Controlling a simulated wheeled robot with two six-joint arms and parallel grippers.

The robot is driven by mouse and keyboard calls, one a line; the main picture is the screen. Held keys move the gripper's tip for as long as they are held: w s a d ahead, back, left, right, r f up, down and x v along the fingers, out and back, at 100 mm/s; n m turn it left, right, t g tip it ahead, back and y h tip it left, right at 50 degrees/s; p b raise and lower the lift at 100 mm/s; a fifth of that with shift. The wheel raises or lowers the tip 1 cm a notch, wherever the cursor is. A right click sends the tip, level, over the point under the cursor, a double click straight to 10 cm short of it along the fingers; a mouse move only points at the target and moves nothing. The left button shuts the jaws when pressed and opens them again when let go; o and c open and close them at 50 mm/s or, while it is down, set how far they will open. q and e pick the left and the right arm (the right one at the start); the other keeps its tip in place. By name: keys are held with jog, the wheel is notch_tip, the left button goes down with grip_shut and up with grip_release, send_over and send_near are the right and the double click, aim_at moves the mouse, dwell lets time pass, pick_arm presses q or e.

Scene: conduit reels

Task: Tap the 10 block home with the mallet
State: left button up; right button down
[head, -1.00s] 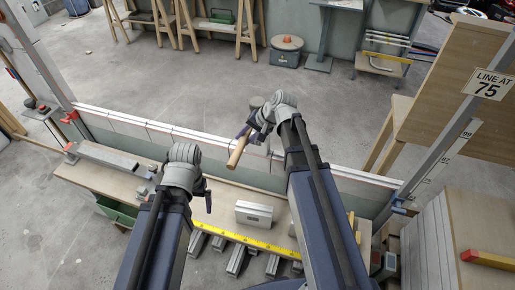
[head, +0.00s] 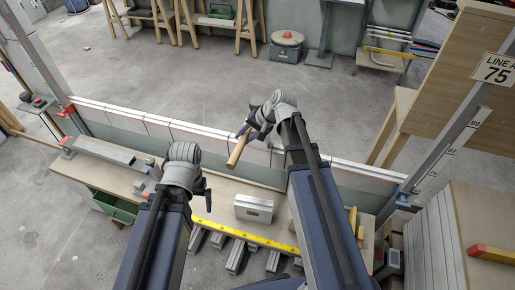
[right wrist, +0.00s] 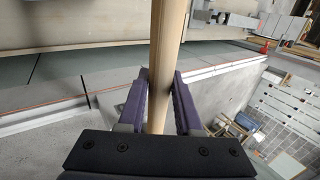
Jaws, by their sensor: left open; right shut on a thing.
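My right gripper (head: 258,128) is shut on the wooden handle of the mallet (head: 238,150), held above the bench near the low wall. The handle also runs up between the jaws in the right wrist view (right wrist: 166,50). The mallet head cannot be made out. My left gripper (head: 207,190) is open, above the bench left of a pale metal box (head: 253,208), and seems empty. Several grey blocks (head: 236,257) lie in a row along a yellow measuring strip (head: 245,237). No number is readable on them, so I cannot tell which is the 10 block.
A long low wall (head: 200,137) runs behind the bench (head: 125,182). A grey metal bar (head: 105,150) lies at the bench's left end, above a green drawer (head: 115,206). A post with a "LINE AT 75" sign (head: 495,68) and stacked boards (head: 440,235) stand at the right.

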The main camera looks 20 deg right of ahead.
pick_arm(q)
jog(key=shift+r+p, duration=1.85)
jog(key=shift+p, duration=0.7)
pick_arm(e)
jog(key=shift+r, duration=1.85)
pick_arm(q)
notch_tip(320, 180, up, 5)
jog(key=p, duration=0.5)
pick_arm(e)
notch_tip(320, 180, up, 5)
jog(key=shift+f, duration=0.1)
pick_arm(q)
jog(key=shift+r, duration=0.1)
pick_arm(e)
jog(key=shift+r+p, duration=0.85)
jog(key=shift+r, duration=0.1)
pick_arm(q)
jog(key=shift+r, duration=0.65)
pick_arm(e)
jog(key=shift+f, duration=0.1)
pick_arm(q)
jog(key=shift+c, duration=0.2)
